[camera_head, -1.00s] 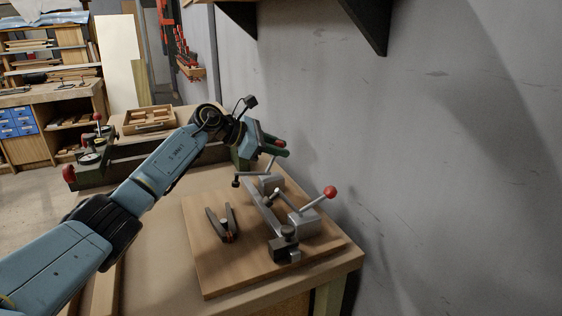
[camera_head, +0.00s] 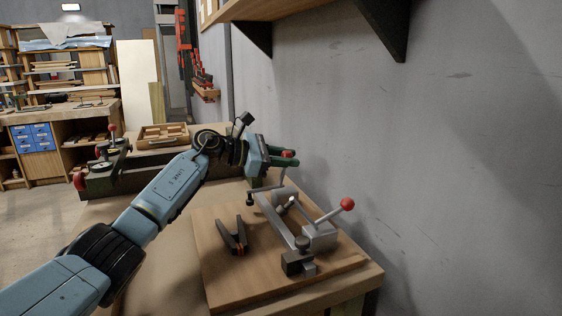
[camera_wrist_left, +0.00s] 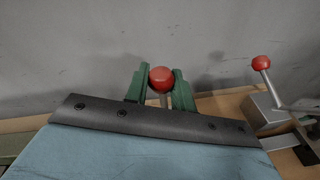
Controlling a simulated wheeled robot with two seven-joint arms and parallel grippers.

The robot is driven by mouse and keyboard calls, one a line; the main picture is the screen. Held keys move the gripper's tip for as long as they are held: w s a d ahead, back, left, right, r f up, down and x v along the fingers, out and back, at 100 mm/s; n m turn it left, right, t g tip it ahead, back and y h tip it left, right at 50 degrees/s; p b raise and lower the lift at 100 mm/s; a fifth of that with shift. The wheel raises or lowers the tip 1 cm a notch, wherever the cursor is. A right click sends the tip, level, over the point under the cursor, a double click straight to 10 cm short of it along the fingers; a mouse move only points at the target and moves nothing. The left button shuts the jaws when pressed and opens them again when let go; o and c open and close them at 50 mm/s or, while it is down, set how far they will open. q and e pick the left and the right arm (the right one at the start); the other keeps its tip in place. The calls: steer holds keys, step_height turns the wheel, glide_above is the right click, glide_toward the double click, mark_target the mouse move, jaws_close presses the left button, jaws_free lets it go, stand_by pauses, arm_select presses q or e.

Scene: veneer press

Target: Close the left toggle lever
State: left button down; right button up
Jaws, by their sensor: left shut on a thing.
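The left toggle lever (camera_head: 281,173) is on the far clamp of the veneer press, its thin rod rising from the metal clamp block (camera_head: 285,198). Its red ball knob (camera_wrist_left: 161,79) sits between the green fingers of my left gripper (camera_wrist_left: 159,88) in the left wrist view. In the head view my left gripper (camera_head: 285,158) is shut on the knob from the left, and the knob is mostly hidden. The nearer toggle lever (camera_head: 334,214) has a free red knob, tilted up toward the wall; this knob (camera_wrist_left: 261,63) also shows at the right of the wrist view.
The press stands on a wooden board (camera_head: 225,272) on the bench. A black spring clamp (camera_head: 234,237) lies on the board, left of the press. The grey wall (camera_head: 450,160) is close on the right. A shelf bracket (camera_head: 385,25) hangs above.

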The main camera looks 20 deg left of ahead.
arm_select(q)
steer(key=shift+r, duration=0.4)
arm_select(e)
steer(key=shift+r, duration=0.1)
arm_select(q)
steer(key=c, duration=1.3)
jaws_free()
steer(key=shift+o, duration=0.5)
steer(key=shift+f, duration=0.2)
arm_select(e)
steer(key=shift+a, duration=0.1)
arm_select(q)
steer(key=shift+s+a, duration=0.2)
steer(key=shift+a, duration=0.05)
steer(key=p+v, duration=0.1)
steer(key=v, duration=1.2)
steer(key=shift+p, duration=0.35)
arm_select(e)
steer(key=f, duration=0.1)
steer(key=d+f, duration=0.2)
steer(key=f, duration=0.1)
steer(key=shift+s+f, duration=0.1)
steer(key=shift+s, duration=0.2)
arm_select(q)
steer(key=shift+w+r, duration=0.1)
steer(key=shift+w, duration=0.05)
